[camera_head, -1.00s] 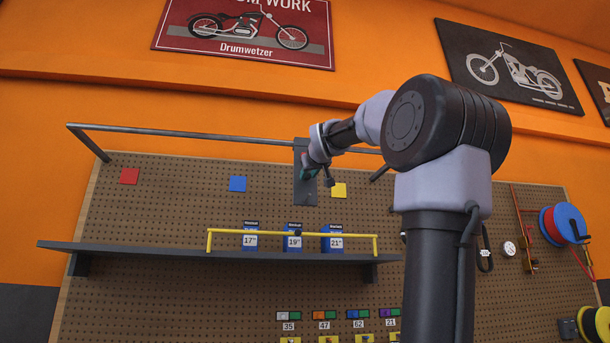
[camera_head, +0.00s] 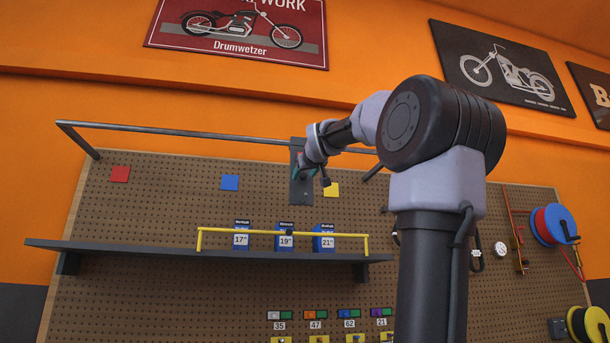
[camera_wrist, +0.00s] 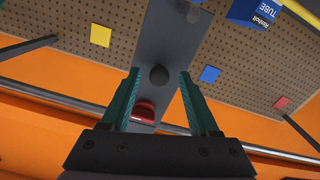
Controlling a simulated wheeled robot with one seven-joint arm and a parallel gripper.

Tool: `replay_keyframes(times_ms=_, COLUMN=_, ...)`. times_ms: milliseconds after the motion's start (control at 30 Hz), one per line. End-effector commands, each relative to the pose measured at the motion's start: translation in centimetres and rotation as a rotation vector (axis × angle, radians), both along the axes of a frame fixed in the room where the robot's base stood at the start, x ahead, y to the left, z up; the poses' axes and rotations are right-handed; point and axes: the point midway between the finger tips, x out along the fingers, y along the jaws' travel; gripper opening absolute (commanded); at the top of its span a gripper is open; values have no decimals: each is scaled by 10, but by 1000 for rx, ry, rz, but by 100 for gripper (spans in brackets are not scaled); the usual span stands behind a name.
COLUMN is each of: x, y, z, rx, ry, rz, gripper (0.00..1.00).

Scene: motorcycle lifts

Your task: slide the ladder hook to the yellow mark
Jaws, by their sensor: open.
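The ladder hook is a dark grey plate (camera_head: 301,192) hanging from the metal rail, with a round dark knob (camera_wrist: 158,76) and a red part (camera_wrist: 145,110) in the wrist view. The yellow mark (camera_head: 332,190) is a square on the pegboard just right of the plate in the head view, with a narrow gap between them. It also shows upper left in the wrist view (camera_wrist: 100,35). My gripper (camera_head: 306,172) is at the plate's front. In the wrist view its teal fingers (camera_wrist: 158,80) are apart, on either side of the knob, with space visible on both sides.
The rail (camera_head: 190,134) runs along the pegboard's top. A blue square (camera_head: 230,182) and a red square (camera_head: 120,174) lie to the left. Below is a shelf (camera_head: 150,252) with a yellow bar (camera_head: 220,231) and blue tube boxes (camera_head: 285,243).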

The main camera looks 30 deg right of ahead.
Motion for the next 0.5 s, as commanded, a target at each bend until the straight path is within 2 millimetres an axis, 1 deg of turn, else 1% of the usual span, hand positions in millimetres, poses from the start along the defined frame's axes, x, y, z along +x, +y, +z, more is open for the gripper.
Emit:
replay_keyframes(times_ms=167, x=-20, y=5, z=1, rx=0, ry=-2, rz=0, gripper=61)
replay_keyframes(times_ms=400, x=-67, y=20, z=1, rx=0, ry=-4, rz=-1, gripper=61)
replay_keyframes(times_ms=500, x=-83, y=26, z=0, rx=0, ry=-1, rz=-2, gripper=61)
